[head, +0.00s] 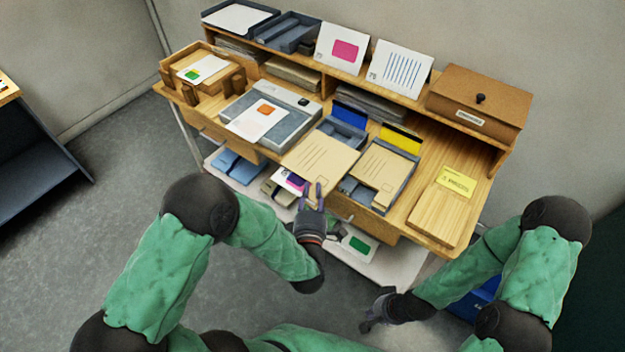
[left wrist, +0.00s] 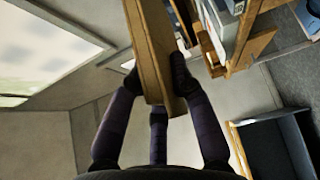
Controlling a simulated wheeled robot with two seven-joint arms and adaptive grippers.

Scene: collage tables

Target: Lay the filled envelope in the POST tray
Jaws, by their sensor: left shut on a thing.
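My left gripper (head: 314,190) is shut on the near edge of a tan envelope (head: 322,158) with printed lines. In the left wrist view the envelope (left wrist: 148,45) shows edge-on as a thick tan slab between the fingers. In the head view it overlaps the near part of a grey tray with a blue card (head: 349,115); I cannot tell whether it touches the tray. To the right, a grey tray with a yellow card (head: 401,138) holds another tan envelope (head: 385,168). The card lettering is unreadable. My right gripper (head: 372,318) is low, away from the desk; its jaw state is unclear.
A grey device (head: 292,122) with a white card stands left of the trays. A wooden board (head: 432,218) with a yellow note lies right. A wooden box (head: 480,98) stands on the shelf. Below the desktop is a pale lower shelf (head: 385,262) with cards and packets.

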